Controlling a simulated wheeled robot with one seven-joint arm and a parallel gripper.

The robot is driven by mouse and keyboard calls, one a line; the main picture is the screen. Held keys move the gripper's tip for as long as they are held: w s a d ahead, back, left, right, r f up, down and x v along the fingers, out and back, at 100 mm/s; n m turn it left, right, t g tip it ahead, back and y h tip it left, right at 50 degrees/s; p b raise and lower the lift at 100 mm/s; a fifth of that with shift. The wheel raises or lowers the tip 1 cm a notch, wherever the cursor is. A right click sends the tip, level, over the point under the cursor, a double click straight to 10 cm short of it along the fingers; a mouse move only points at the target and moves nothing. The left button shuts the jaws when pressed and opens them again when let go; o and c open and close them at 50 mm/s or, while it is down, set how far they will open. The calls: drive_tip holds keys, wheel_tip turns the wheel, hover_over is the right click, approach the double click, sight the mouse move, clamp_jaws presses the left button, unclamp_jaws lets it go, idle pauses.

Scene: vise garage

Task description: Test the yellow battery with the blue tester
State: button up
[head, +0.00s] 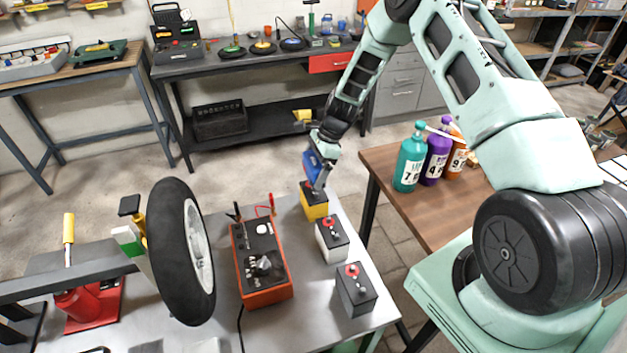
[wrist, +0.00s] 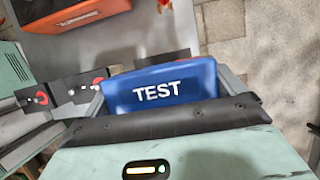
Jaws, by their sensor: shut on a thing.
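The blue tester (head: 312,163), marked TEST, is held in my gripper (head: 322,166). In the wrist view the tester (wrist: 160,84) sits between the two fingers of my gripper (wrist: 165,92), which is shut on it. The yellow battery (head: 316,212) stands upright at the far right corner of the grey metal table (head: 300,325). The tester is right over or at the battery's top. I cannot tell whether they touch. The tester hides part of the battery's top, and its terminals are not clear in the wrist view.
A white battery (head: 332,242) and a dark grey battery (head: 356,291) stand nearer on the same table. A red charger box (head: 262,270) with cables is to the left, beside an upright wheel (head: 165,255). Several bottles stand on the wooden table (head: 385,160) at right.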

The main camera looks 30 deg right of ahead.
sight(311, 161)
wheel_tip(311, 161, up, 4)
drive_tip(key=shift+r+b, duration=0.2)
drive_tip(key=shift+b, duration=0.15)
drive_tip(key=shift+r+p, duration=2.2)
drive_tip(key=shift+r, duration=0.9)
